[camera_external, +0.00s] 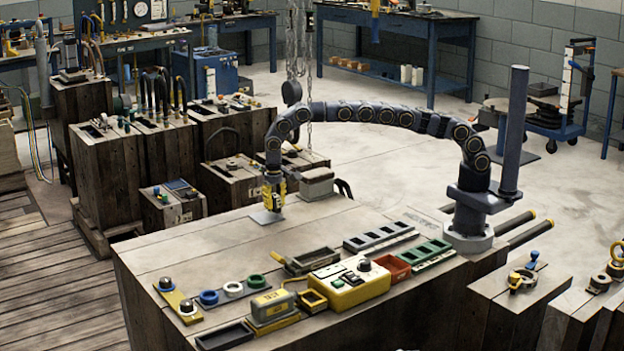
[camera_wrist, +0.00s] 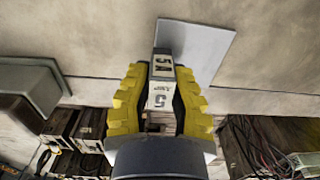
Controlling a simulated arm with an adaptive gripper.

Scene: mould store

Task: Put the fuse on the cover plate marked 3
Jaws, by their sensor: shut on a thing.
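My gripper (camera_external: 273,197) has yellow fingers and points down near the far left edge of the wooden bench. In the wrist view my gripper (camera_wrist: 162,82) is shut on a small pale fuse (camera_wrist: 160,98) with "5" lettering on its faces. A thin light-grey plate (camera_external: 266,217) lies flat on the bench under the gripper. In the wrist view the plate (camera_wrist: 203,42) shows beyond the fuse's end. No number shows on it, so I cannot tell whether it is the plate marked 3. I cannot tell whether the fuse touches the plate.
A grey box (camera_external: 317,184) stands close to the right of my gripper. A yellow control box (camera_external: 350,286), a red tray (camera_external: 392,268), green-framed slots (camera_external: 428,252) and coloured rings (camera_external: 233,289) fill the front of the bench. The bench's left middle is clear.

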